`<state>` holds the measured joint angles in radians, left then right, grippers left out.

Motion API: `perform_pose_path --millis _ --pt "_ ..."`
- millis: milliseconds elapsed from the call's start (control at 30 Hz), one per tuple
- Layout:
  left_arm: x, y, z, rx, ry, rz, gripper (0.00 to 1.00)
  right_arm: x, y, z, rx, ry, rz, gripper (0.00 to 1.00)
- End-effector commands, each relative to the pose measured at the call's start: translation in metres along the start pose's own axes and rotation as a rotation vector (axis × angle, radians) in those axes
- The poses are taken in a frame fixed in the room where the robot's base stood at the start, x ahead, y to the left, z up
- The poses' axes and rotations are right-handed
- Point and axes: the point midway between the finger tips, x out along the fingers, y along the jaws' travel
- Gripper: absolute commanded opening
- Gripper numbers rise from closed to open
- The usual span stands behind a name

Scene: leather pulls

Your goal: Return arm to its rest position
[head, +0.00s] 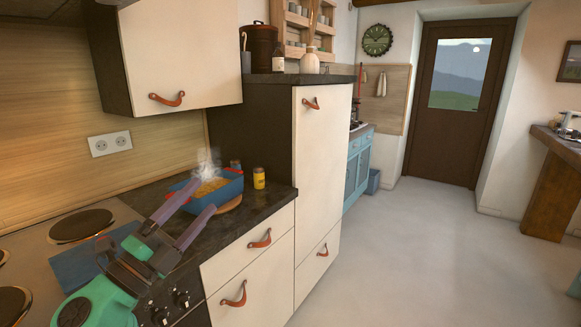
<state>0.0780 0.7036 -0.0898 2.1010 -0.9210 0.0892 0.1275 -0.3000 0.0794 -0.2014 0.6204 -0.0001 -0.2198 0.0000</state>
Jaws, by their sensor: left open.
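My left arm comes in from the lower left, green and dark grey. My left gripper (192,210) is open, its two long purple-grey fingers spread apart and pointing up and right over the counter. Between and beyond the fingertips stands a blue rectangular dish (232,186) with yellowish food and steam rising from it. The fingers overlap the dish's near side in the picture; I cannot tell whether they touch it. The dish rests on a round wooden board (230,205). My right gripper is not in view; a bit of green shows at the right edge.
A yellow jar (259,178) stands right of the dish. A stove with dark hotplates (82,225) and a blue board (88,262) lie by my arm. A wall cabinet (180,50) hangs above. A tall cabinet (318,165) bounds the counter. The floor (400,260) at right is clear.

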Motion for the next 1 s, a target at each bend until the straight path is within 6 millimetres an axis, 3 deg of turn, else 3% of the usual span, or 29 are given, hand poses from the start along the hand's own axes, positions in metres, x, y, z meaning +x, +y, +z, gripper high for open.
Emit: perform_pose_path --millis 67,100,167,233,300,400,600,800,1000 --pt "-0.029 0.031 0.045 -0.290 -0.303 0.001 0.75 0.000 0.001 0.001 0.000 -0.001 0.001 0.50" --pt "-0.050 0.056 0.066 -0.422 -0.461 0.032 0.75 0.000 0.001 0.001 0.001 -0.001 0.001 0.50" --pt "-0.085 0.098 0.084 -0.587 -0.666 0.102 0.75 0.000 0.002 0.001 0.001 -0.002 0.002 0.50" --pt "-0.129 0.146 0.089 -0.751 -0.874 0.209 0.75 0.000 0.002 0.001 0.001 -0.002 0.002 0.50" --pt "-0.170 0.187 0.079 -0.881 -1.041 0.326 0.75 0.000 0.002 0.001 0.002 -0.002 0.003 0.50" --pt "-0.220 0.228 0.055 -1.016 -1.219 0.486 0.75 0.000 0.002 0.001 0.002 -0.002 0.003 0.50" --pt "-0.294 0.272 -0.005 -1.197 -1.445 0.774 0.75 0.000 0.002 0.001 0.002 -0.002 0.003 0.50" --pt "-0.349 0.287 -0.068 -1.323 -1.584 1.049 0.75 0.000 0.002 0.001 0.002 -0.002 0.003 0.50" --pt "-0.367 0.362 -0.065 -1.301 -1.603 1.074 0.75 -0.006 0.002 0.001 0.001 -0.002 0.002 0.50"
